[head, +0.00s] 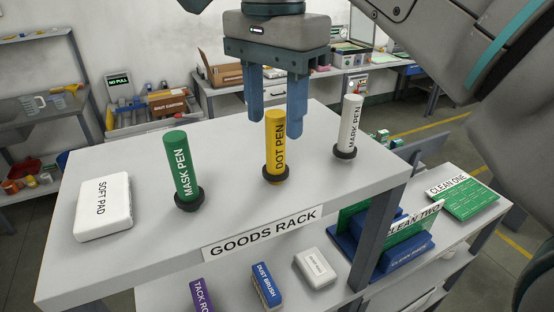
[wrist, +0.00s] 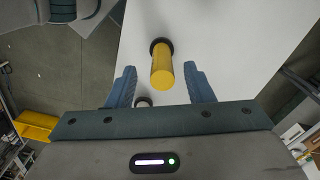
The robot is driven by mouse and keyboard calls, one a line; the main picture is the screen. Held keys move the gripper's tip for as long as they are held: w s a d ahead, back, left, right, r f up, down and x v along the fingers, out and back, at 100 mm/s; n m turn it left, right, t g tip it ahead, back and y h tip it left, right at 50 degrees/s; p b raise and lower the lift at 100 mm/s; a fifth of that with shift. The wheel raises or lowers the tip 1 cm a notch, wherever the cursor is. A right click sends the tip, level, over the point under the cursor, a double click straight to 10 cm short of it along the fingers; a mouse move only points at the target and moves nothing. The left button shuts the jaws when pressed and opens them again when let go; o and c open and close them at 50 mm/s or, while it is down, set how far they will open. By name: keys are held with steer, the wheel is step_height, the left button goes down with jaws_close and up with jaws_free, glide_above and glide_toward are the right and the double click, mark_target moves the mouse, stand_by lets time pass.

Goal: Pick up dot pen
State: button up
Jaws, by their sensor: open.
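The dot pen (head: 275,148) is a yellow cylinder with black lettering, standing upright in a dark round holder on the goods rack's upper shelf (head: 235,225). It sits between the green mask pen (head: 182,165) and the white mark pen (head: 350,125). My gripper (head: 273,118) is open and points down at the dot pen, its blue fingers around the pen's upper part in the head view. In the wrist view the yellow pen (wrist: 162,68) shows between and beyond the two open fingertips (wrist: 160,80). I cannot tell whether a finger touches it.
A white soft pad (head: 104,205) lies at the left of the shelf. The lower shelf holds a tack roller (head: 202,297), a dust brush (head: 266,285) and a white block (head: 315,268). Blue holders with green boards (head: 465,198) are at the right.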

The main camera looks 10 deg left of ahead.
mark_target(276, 144)
steer(key=shift+w+f, duration=0.15)
steer(key=shift+f, duration=1.25)
steer(key=shift+w+f, duration=0.1)
steer(key=shift+f, duration=1.25)
jaws_close()
